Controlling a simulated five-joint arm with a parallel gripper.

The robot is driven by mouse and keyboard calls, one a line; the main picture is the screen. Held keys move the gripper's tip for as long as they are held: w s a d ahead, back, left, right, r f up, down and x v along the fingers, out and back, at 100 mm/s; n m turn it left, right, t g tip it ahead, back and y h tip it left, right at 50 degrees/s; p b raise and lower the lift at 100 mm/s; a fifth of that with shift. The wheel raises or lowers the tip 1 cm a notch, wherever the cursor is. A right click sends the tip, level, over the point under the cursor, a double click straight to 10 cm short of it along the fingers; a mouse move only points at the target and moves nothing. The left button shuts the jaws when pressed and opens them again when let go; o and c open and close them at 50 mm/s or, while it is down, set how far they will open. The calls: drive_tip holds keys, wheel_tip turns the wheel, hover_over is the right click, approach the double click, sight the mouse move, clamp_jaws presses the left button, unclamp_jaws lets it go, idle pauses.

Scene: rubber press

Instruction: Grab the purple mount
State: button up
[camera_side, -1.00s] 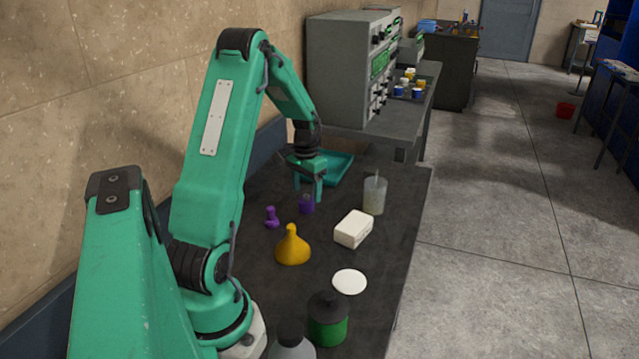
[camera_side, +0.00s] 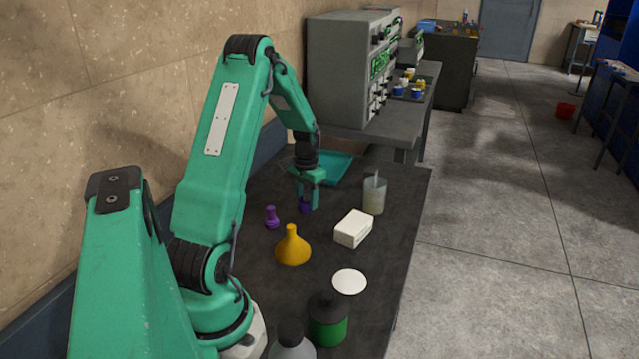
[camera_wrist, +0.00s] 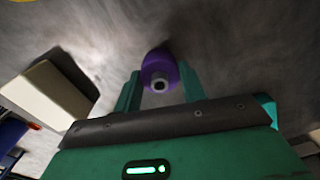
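The purple mount (camera_side: 304,207) is a short round piece standing on the dark bench, partly hidden by my gripper (camera_side: 307,205) in the side view. In the wrist view the mount (camera_wrist: 160,70) shows a pale hollow top and lies between the two green fingertips of my gripper (camera_wrist: 158,77). The fingers are apart, one on each side of it, with a thin gap showing at the left finger. I see no clear grip; contact on the right side cannot be told.
A smaller purple peg-like piece (camera_side: 271,217) stands to the left, near a yellow funnel (camera_side: 292,247). A white block (camera_side: 353,229) and a beaker (camera_side: 374,194) stand to the right. A teal tray (camera_side: 336,167) lies behind. A white disc (camera_side: 349,282) and green-black jar (camera_side: 327,319) are nearer.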

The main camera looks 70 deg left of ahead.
drive_tip(key=c, duration=0.4)
drive_tip(key=shift+r, duration=0.1)
drive_tip(key=shift+r, duration=0.8)
wheel_tip(320, 180, up, 2)
drive_tip(key=shift+r, duration=0.2)
drive_tip(key=w+d+r, duration=0.3)
drive_tip(key=d+r, duration=0.3)
drive_tip(key=d, duration=0.5)
drive_tip(key=shift+w+r, duration=0.15)
drive_tip(key=shift+r, duration=0.25)
drive_tip(key=shift+d, duration=0.1)
